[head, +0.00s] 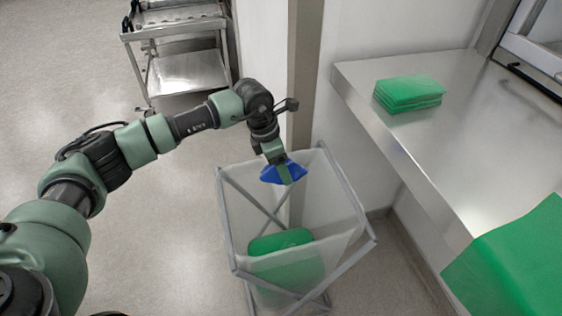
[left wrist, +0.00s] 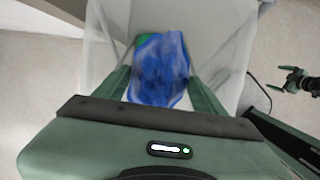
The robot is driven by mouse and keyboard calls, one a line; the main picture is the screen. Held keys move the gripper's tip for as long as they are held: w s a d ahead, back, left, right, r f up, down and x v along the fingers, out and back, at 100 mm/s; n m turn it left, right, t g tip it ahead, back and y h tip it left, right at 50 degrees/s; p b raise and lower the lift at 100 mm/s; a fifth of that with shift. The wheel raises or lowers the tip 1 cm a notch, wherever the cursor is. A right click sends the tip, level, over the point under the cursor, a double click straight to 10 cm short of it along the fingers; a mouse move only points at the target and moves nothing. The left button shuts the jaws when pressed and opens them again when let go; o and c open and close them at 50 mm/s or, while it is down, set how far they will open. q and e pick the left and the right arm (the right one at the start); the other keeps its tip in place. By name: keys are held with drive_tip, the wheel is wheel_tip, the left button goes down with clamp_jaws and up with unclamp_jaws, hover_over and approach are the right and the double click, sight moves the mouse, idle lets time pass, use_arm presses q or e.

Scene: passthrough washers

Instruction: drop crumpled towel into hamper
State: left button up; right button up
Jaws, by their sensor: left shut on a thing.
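A blue crumpled towel (head: 283,172) is held in my left gripper (head: 284,170), over the opening of the hamper. The towel also shows between the fingers in the left wrist view (left wrist: 160,72). The hamper (head: 338,212) is a whitish, see-through bag on a grey folding frame. A green cloth (head: 282,242) lies inside it, below the towel. The bag also surrounds the towel in the left wrist view (left wrist: 222,50). My right gripper is not clearly in the head view.
A steel counter (head: 455,125) on the right carries a stack of folded green towels (head: 409,94). Another green cloth (head: 520,262) is at the lower right. A steel cart (head: 180,50) stands at the back left. The floor left of the hamper is clear.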

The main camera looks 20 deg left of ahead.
sight(273, 166)
use_arm(q)
wheel_tip(273, 166, down, 4)
drive_tip(key=shift+f+b, duration=0.1)
drive_tip(key=shift+b, duration=0.65)
use_arm(e)
drive_tip(key=shift+s+a+f, duration=0.1)
drive_tip(key=shift+s+f, duration=0.2)
drive_tip(key=shift+f, duration=0.2)
drive_tip(key=shift+s+f, duration=0.3)
drive_tip(key=shift+f, duration=0.2)
use_arm(q)
drive_tip(key=o, duration=1.5)
use_arm(e)
drive_tip(key=shift+d, duration=0.25)
use_arm(q)
drive_tip(key=shift+o, duration=0.2)
drive_tip(key=shift+r, duration=0.2)
drive_tip(key=b+v, duration=0.2)
drive_tip(key=v, duration=0.5)
drive_tip(key=shift+a+r, duration=0.1)
drive_tip(key=shift+r, duration=0.2)
use_arm(e)
drive_tip(key=shift+w+f, duration=0.1)
drive_tip(key=shift+f, duration=0.85)
use_arm(q)
drive_tip(key=shift+s+f, duration=0.1)
use_arm(e)
drive_tip(key=shift+a, duration=0.15)
